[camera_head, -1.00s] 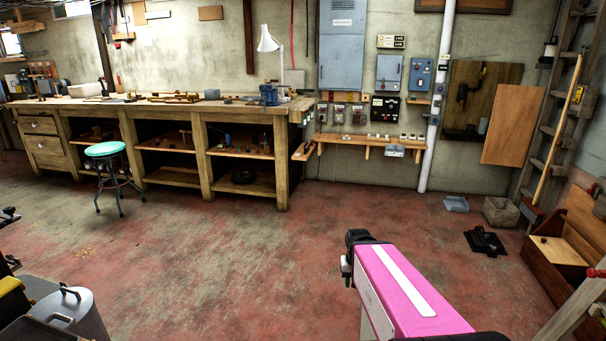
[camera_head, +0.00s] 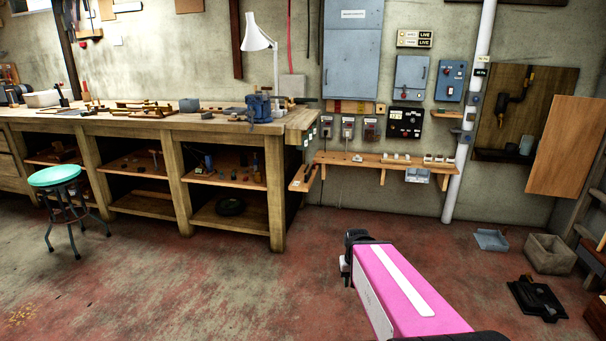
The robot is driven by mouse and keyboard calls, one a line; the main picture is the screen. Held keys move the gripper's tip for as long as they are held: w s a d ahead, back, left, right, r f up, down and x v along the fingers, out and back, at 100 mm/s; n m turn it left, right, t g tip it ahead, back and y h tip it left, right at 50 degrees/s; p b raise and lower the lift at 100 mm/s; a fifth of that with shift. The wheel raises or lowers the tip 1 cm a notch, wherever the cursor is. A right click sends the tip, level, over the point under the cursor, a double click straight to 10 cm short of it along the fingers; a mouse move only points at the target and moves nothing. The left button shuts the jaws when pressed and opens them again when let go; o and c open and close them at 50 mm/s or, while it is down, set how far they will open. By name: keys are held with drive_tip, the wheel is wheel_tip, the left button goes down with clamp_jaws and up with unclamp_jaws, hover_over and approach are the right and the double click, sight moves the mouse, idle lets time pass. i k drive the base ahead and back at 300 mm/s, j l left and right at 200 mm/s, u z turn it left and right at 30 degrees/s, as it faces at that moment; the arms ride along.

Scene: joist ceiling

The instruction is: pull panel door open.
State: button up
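A large blue-grey wall cabinet (camera_head: 351,50) with a white label hangs high on the concrete wall, and its door looks shut. A smaller grey panel box (camera_head: 410,77) hangs to its right, also with its front shut. I cannot tell which of them the task calls the panel. My pink arm with a white stripe reaches in from the lower right. Its dark end (camera_head: 356,244) is over the floor, well short of the wall and apart from both boxes. No fingers can be made out there.
A wooden workbench (camera_head: 150,125) runs along the left, with a green stool (camera_head: 56,177) before it. A narrow wooden shelf (camera_head: 380,160) juts out below the cabinets. A white pipe (camera_head: 470,110) stands right of it. A grey bin (camera_head: 549,254) sits on the floor. The middle floor is clear.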

sight(351, 57)
drive_tip(key=i, duration=1.85)
